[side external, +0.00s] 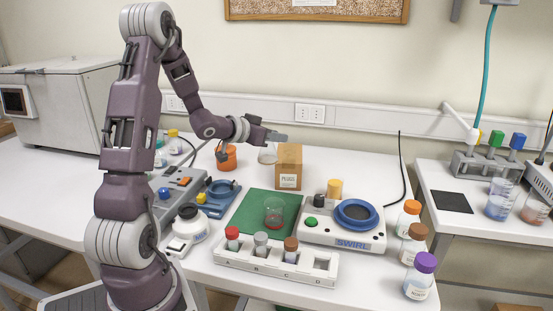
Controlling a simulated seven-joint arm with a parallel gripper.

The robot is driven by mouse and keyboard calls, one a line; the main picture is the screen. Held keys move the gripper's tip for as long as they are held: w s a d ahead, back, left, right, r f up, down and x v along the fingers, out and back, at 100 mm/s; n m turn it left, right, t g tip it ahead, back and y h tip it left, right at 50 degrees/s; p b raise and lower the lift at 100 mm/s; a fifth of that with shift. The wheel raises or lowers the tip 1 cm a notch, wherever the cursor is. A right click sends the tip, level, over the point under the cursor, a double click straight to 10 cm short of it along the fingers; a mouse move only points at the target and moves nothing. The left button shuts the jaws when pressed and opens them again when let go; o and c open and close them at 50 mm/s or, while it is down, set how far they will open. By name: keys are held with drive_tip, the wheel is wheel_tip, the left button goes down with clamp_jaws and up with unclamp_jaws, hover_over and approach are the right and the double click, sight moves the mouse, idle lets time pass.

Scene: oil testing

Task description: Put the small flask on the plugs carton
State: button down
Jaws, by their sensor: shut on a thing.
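A cardboard carton (289,167) labelled as plugs stands upright on the white table behind the green mat. My gripper (276,137) is at the carton's upper left in the picture, shut on a small clear flask (267,155). The flask hangs below the fingers, just left of the carton's top; its right edge meets the carton in the picture. I cannot tell whether they touch or how far apart they are in depth. Another clear flask with some red liquid (274,211) stands on the green mat (246,214).
An orange pot (227,157) stands left of the carton. The swirl device (345,228) with a blue ring is at right. A white rack (275,263) with capped vials is in front. Several capped bottles stand along the right edge. A white balance-like device lies near my base.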

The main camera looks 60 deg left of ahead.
wheel_tip(320, 180, up, 7)
hover_over(282, 157)
drive_tip(key=shift+n+y, duration=0.4)
wheel_tip(282, 157, down, 9)
drive_tip(key=shift+a+f, duration=0.1)
drive_tip(key=c, duration=1.2)
unclamp_jaws()
drive_tip(key=shift+f, duration=0.1)
drive_tip(key=shift+o, duration=0.2)
